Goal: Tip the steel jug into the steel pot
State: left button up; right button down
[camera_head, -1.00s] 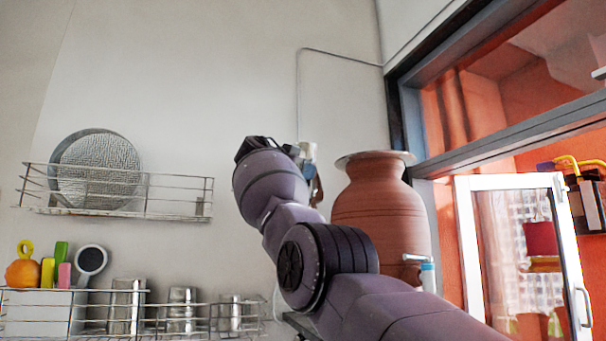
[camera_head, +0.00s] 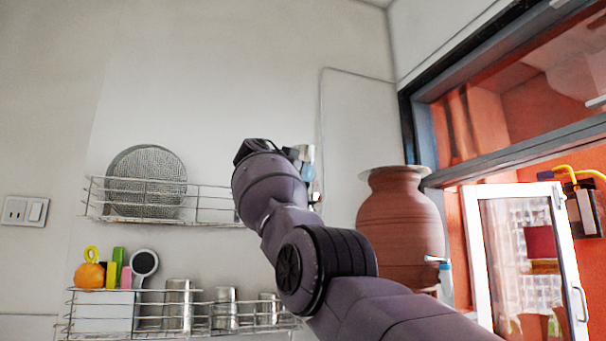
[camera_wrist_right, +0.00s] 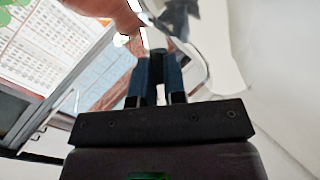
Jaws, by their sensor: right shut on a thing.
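My right gripper (camera_wrist_right: 163,92) shows in the right wrist view, its dark fingers close together on a thin, shiny grey metal part (camera_wrist_right: 205,68), which looks like the steel jug's curved handle. The rest of the jug is mostly blurred or out of the picture. In the head view my right arm hides the gripper; only small pale and blue bits show past its end. Several steel vessels (camera_head: 178,305) stand in the lower wire rack; I cannot tell which, if any, is the steel pot. My left gripper is not in view.
A large clay waterpot (camera_head: 400,232) with a tap stands right of my arm; its reddish-brown surface (camera_wrist_right: 105,8) shows at the wrist view's top. An upper wire rack (camera_head: 210,207) holds a round mesh sieve (camera_head: 146,178). A white-framed open window (camera_head: 478,275) is at right.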

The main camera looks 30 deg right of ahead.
jog(key=r+t, duration=0.1)
jog(key=a+r+n+t, duration=0.1)
jog(key=r, duration=0.1)
jog(key=shift+a+n+y, duration=0.1)
jog(key=shift+n+y, duration=0.2)
dwell(0.3)
jog(key=shift+w, duration=0.1)
